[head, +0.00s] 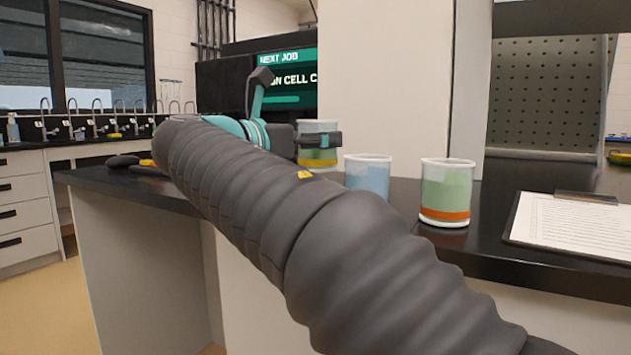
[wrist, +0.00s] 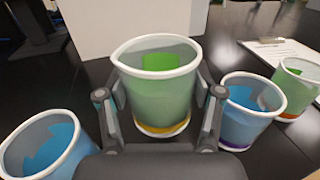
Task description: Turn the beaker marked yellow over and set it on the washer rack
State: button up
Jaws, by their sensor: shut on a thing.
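A green-filled clear beaker with a yellow band near its base (wrist: 160,110) stands upright between my fingers in the wrist view. It also shows in the head view (head: 317,128), partly covered by a finger. My gripper (wrist: 160,93) is shut on its sides, one finger left and one right. In the head view my gripper (head: 318,143) is at the far end of my arm, over the dark counter. I cannot tell whether the beaker's base touches the counter. I cannot make out a washer rack in either view.
A blue beaker (head: 368,174) and a green beaker with an orange band (head: 446,190) stand upright to the right. Another blue beaker (wrist: 38,148) is close at left in the wrist view. A clipboard (head: 572,225) lies at right. A white pillar (head: 385,75) rises behind.

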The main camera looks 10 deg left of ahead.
aim_at(315, 169)
notch_tip(315, 169, down, 3)
jog(key=shift+f+b, duration=0.2)
jog(key=shift+b, duration=0.5)
jog(key=shift+f+p, duration=0.35)
jog(key=shift+f, duration=0.4)
jog(key=shift+f, duration=0.25)
jog(key=o, duration=1)
jog(key=shift+s+f+b, duration=0.1)
jog(key=shift+f+b, duration=0.05)
jog(key=shift+b, duration=0.75)
